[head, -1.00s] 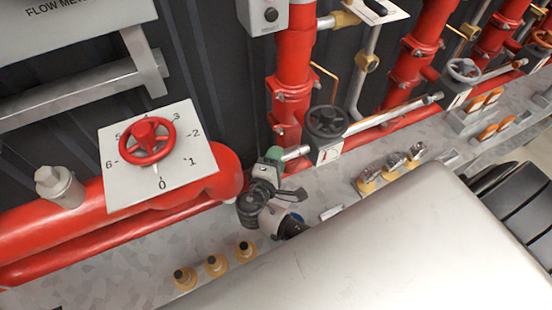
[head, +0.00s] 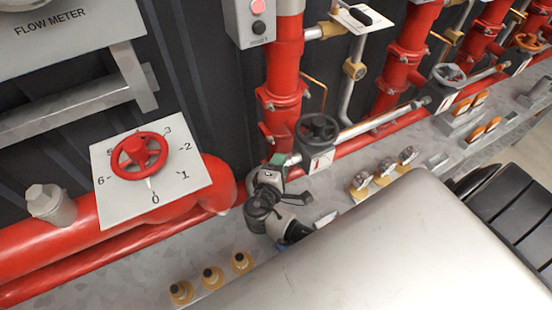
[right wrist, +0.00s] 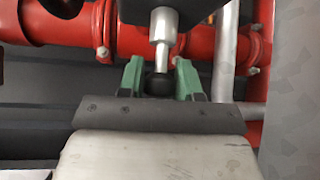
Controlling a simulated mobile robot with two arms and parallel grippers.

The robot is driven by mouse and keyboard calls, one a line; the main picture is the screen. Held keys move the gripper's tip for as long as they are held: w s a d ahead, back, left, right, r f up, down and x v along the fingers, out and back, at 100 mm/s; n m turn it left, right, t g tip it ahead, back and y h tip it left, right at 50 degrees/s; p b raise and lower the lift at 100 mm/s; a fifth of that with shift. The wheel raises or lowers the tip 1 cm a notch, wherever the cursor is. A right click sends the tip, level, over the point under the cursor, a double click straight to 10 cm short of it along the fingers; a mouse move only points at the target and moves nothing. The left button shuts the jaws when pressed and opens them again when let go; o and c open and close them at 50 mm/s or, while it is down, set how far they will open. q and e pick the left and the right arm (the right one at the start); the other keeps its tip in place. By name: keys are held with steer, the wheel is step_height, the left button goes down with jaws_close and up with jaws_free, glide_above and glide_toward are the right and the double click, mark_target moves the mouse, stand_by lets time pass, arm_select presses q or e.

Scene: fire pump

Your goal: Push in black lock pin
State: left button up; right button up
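The lock pin is a silver shaft (right wrist: 161,40) with a black knob (right wrist: 159,84), seen in the right wrist view. It sticks out from a dark block. The green fingertips of my right gripper (right wrist: 159,80) stand on either side of the knob, with a visible gap on each side, so the gripper is open. In the head view my right gripper (head: 278,164) is at the left end of the short silver pin (head: 293,159), below the black handwheel (head: 318,130). The knob is hidden there. My left gripper is not in view.
A red handwheel on a numbered dial plate (head: 195,190) is at the left. Brass-coloured fittings (head: 212,278) stand on the grey ledge. Red vertical pipes (head: 284,70) rise behind the gripper. A control box (head: 240,22) is above.

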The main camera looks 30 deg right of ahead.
steer(key=o, duration=0.4)
steer(key=shift+d, duration=0.15)
steer(key=shift+s+a, duration=0.25)
steer(key=shift+a, duration=0.15)
steer(key=shift+b+v, duration=1.1)
steer(key=shift+v, duration=3.85)
steer(key=shift+s, duration=0.15)
